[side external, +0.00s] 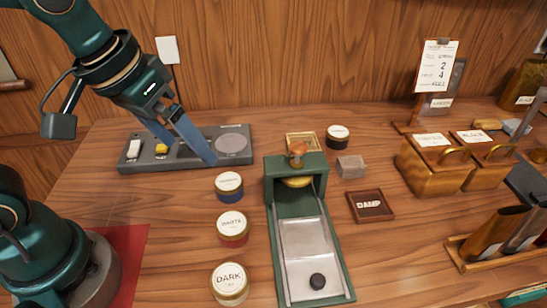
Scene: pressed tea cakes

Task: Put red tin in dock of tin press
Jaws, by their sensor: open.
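The red tin (233,230) stands upright on the table, its pale lid carrying a label too small to read surely. It is the middle one of a row of tins left of the tin press. The green tin press (270,180) has a copper-coloured knob on top and a long pale bed (305,242) running toward the front. A black round piece (318,281) sits at the bed's near end. Which part is the dock I cannot tell. My gripper (192,152) is open and empty, above the grey panel, behind and left of the red tin.
A blue tin (229,187) stands behind the red tin and a cream tin (229,283) in front, both close. The grey panel (190,160) lies at the back. Right of the press are a grey block (351,167), a "DAMP" tray (370,219), wooden boxes (435,190) and a dark tin (338,137).

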